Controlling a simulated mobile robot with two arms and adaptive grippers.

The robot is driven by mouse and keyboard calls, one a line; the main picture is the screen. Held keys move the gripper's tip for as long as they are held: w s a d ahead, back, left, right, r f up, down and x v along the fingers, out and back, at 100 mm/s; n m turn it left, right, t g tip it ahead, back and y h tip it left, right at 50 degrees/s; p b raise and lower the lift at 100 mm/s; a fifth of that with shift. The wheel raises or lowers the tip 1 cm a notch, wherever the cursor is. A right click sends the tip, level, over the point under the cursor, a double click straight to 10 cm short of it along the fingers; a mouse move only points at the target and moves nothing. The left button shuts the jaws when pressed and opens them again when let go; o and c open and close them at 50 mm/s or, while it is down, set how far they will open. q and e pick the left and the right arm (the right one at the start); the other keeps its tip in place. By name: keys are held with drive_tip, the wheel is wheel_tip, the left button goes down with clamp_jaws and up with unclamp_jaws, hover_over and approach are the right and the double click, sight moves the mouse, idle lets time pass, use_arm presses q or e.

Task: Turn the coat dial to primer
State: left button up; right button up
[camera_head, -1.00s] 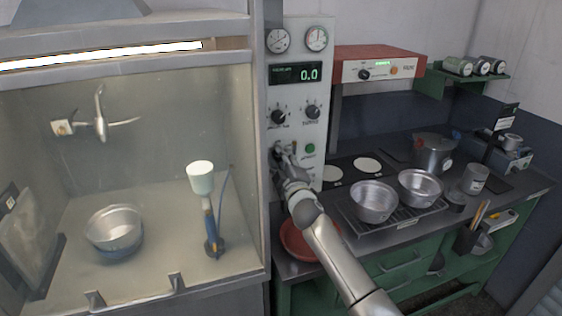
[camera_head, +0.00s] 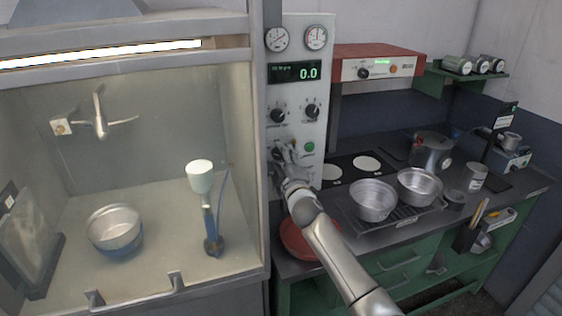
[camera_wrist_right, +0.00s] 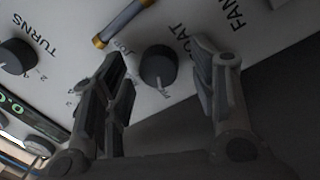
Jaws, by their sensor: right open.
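The coat dial (camera_wrist_right: 158,66) is a dark round knob on the pale panel, with the word COAT printed beside it, in the right wrist view. My right gripper (camera_wrist_right: 156,55) is open, with one finger on each side of the dial. Gaps show between the dial and both fingers in that view. In the head view my right gripper (camera_head: 281,153) is at the lower left of the control panel (camera_head: 300,185) and mostly hides the dial. The dial's setting is too small to read surely. My left gripper is not in view.
Two more dark knobs (camera_head: 312,110) and a green button (camera_head: 309,146) are close by on the panel. A display (camera_head: 295,72) reads 0.0. A glazed booth with a bowl (camera_head: 114,229) stands left. Metal pans (camera_head: 373,199) rest on a rack at right. A red basin (camera_head: 298,240) is below my arm.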

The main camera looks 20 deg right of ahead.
drive_tip(key=shift+s, duration=0.15)
drive_tip(key=s+f, duration=0.1)
drive_tip(key=s, duration=1)
drive_tip(key=shift+s, duration=0.35)
